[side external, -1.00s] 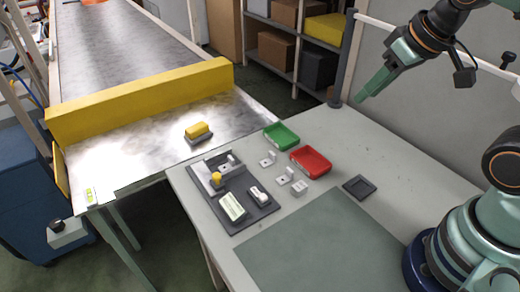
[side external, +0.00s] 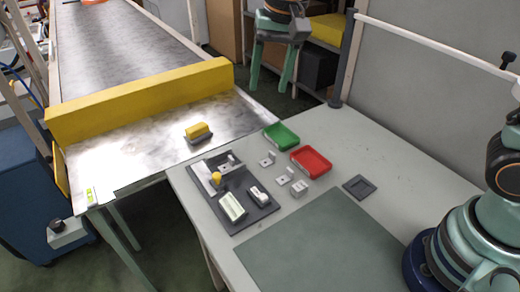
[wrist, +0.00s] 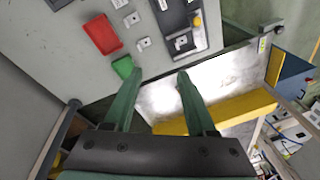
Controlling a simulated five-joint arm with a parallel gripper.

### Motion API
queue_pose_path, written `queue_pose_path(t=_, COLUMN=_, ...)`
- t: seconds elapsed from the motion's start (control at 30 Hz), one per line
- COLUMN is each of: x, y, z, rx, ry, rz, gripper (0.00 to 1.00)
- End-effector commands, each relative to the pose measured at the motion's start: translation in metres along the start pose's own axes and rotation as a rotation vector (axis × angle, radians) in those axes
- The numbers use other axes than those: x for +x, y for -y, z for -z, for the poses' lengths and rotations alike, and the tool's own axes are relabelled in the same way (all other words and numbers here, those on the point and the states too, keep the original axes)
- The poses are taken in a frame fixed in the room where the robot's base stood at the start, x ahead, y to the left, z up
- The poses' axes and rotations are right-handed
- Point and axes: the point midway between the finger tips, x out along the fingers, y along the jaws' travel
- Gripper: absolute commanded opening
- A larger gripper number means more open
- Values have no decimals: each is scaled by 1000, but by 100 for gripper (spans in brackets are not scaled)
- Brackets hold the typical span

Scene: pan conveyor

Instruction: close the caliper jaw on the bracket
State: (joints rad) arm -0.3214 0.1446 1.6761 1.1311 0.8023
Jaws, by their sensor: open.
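The caliper (side external: 203,176) is a light grey gauge with a yellow knob (side external: 216,178), lying on a dark board. A small pale bracket (side external: 231,162) stands at its right end; I cannot tell whether the jaw touches it. In the wrist view the knob (wrist: 197,20) and the bracket (wrist: 181,43) show near the top, beyond the right finger. My gripper (side external: 270,88) is open and empty, its fingers pointing down, well above and behind the bench. In the wrist view its fingers (wrist: 159,75) are spread wide with nothing between them.
Loose brackets (side external: 268,159) lie right of the board, near a green tray (side external: 281,136) and a red tray (side external: 311,161). A white display box (side external: 232,207) sits on the board. A yellow barrier (side external: 140,100) crosses the conveyor; a yellow-topped block (side external: 198,131) stands before it.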

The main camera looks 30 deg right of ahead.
Motion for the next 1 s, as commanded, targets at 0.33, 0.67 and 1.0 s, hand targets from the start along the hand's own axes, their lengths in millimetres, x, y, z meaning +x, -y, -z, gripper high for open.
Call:
queue_pose_path(t=0.33, x=74, y=88, z=-24, rx=224, ry=96, rz=-114, gripper=57)
queue_pose_path(t=0.67, x=104, y=110, z=-39, rx=305, ry=111, rz=-158, gripper=57)
queue_pose_path(t=1.0, x=156, y=102, z=-46, rx=304, ry=112, rz=-160, gripper=57)
